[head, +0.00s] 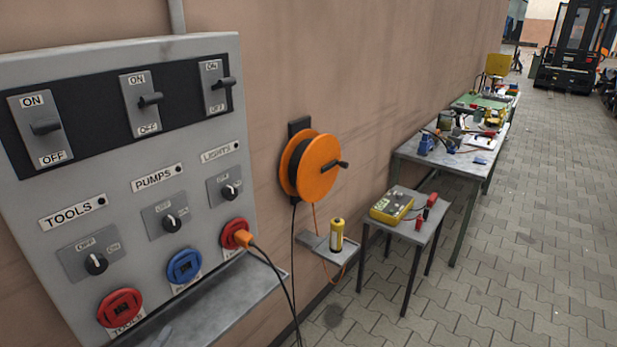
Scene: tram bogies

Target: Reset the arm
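Neither of my grippers shows clearly in the head view. A small grey piece at the bottom edge, by the panel's shelf, is cut off, and I cannot tell what it is. A grey control panel (130,190) fills the left side. It has three lever switches marked ON and OFF: left (46,127), middle (150,100) and right (222,83). Below are rotary knobs labelled TOOLS (96,264), PUMPS (171,223) and LIGHTS (229,192). An orange plug (244,239) sits in the red socket under LIGHTS.
An orange cable reel (318,168) hangs on the wall. A yellow-black cylinder (336,235) stands on a small wall shelf (318,246). A small table (410,226) holds a yellow device (391,208). Cluttered workbenches (455,157) stand beyond. The paved floor (540,240) at right is clear.

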